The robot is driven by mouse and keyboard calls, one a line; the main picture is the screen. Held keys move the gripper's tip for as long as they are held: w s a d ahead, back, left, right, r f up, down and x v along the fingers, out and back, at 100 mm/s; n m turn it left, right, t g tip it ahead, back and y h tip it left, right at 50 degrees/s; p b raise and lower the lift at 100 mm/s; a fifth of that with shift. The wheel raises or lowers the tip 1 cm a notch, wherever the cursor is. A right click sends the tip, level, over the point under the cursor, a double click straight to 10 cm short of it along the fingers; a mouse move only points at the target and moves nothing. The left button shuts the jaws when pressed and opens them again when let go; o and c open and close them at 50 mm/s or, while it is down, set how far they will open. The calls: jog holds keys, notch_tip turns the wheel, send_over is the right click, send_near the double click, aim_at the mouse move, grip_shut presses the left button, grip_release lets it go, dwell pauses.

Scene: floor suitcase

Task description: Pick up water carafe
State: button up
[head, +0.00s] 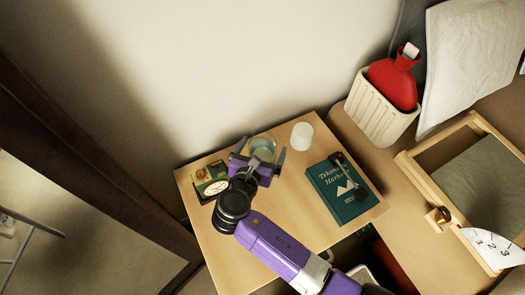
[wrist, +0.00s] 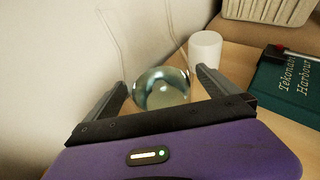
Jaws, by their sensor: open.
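The water carafe (head: 263,147) is clear glass with a rounded body. It stands on the small wooden table, near its back edge by the wall. In the wrist view the carafe (wrist: 162,88) sits between the fingers, its thin clear neck flaring upward. My gripper (head: 261,157) is open, with one finger on each side of the carafe. The fingers also show in the wrist view (wrist: 163,85). I cannot tell whether either finger touches the glass. The carafe's base is hidden behind the gripper body.
A white cup (head: 302,136) stands close to the right of the carafe. A green book (head: 342,190) lies right of that, and a small clock (head: 213,187) is at left.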

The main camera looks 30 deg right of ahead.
jog(key=c, duration=2)
jog(key=shift+r, duration=0.1)
jog(key=shift+c, duration=0.6)
notch_tip(320, 180, up, 20)
jog(key=p, duration=0.5)
